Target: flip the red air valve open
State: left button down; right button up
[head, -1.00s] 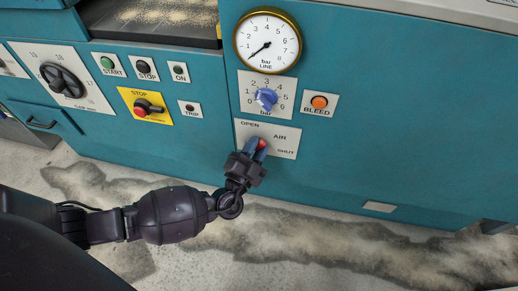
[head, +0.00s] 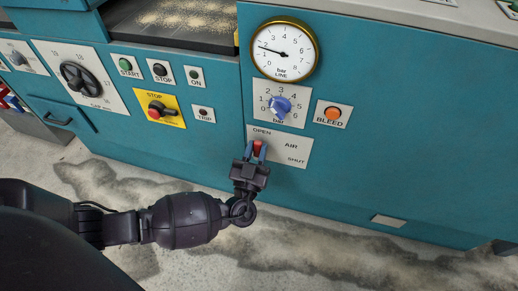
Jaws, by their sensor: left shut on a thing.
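The red air valve handle (head: 258,147) is on a white plate (head: 292,153) marked OPEN at upper left, AIR in the middle and SHUT at lower right. My left gripper (head: 257,151) comes up from below and is shut on the handle, with its blue-grey fingertips on both sides. The handle points up towards the OPEN mark; its lower part and pivot are hidden by the gripper. My right gripper is not in view.
Above the plate are a blue pressure knob (head: 280,105), an orange BLEED button (head: 333,114) and a brass-rimmed line gauge (head: 284,50), needle pointing left and slightly up. A yellow STOP plate (head: 170,113) is to the left. The panel right of the valve is clear.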

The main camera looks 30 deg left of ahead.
pick_arm(q)
jog(key=shift+w+a+r+n, duration=0.1)
jog(key=shift+r+n, duration=0.05)
jog(key=shift+n, duration=0.25)
jog(key=c, duration=0.9)
grip_release()
